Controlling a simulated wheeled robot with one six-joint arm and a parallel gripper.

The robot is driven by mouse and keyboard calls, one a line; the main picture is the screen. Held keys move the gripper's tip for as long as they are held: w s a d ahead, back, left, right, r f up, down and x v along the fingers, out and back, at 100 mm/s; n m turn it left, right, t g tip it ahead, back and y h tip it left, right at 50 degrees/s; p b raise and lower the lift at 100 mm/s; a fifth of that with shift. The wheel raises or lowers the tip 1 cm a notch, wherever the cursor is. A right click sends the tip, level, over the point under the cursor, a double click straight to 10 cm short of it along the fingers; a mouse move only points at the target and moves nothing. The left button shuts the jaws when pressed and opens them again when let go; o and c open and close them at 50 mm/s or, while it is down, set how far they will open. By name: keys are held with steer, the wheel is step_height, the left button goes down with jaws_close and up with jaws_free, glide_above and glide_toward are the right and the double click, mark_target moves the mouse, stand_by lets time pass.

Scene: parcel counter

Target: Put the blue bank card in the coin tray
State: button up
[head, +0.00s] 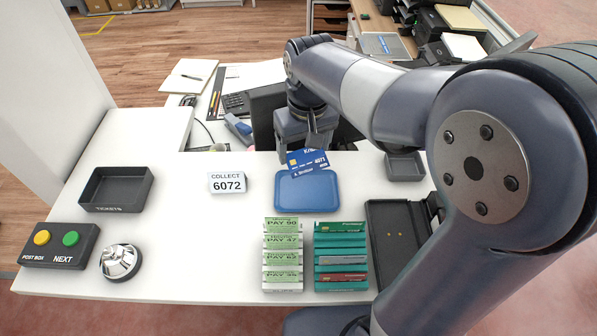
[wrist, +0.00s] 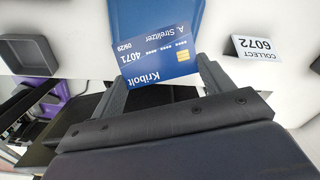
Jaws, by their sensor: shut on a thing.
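The blue bank card (head: 309,162) is held upright and tilted in my gripper (head: 312,143), over the far edge of a shallow blue tray (head: 307,201). In the wrist view the card (wrist: 155,52) shows its printed face between my two fingers (wrist: 160,82), in front of the blue tray (wrist: 150,12). A small dark square tray (head: 405,168) stands to the right on the counter and also shows in the wrist view (wrist: 28,57). Neither tray has a readable label, so I cannot tell for sure which is the coin tray.
A dark tray marked TICKETS (head: 117,190), a button box (head: 58,246) and a bell (head: 120,262) stand at the left. A COLLECT 6072 sign (head: 227,182) stands left of the blue tray. Racks of green slips (head: 283,255) and folders (head: 341,256) stand nearer.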

mark_target(303, 185)
step_height(303, 185, down, 9)
steer(key=shift+s+f+p, duration=0.1)
steer(key=shift+f+p, duration=0.05)
steer(key=shift+p, duration=0.2)
steer(key=shift+f, duration=0.15)
steer(key=o, duration=0.9)
steer(key=shift+o, duration=0.2)
steer(key=r, duration=0.8)
steer(key=s+r, duration=0.1)
steer(key=r, duration=0.3)
steer(key=shift+d+r, duration=0.15)
steer(key=shift+d, duration=0.05)
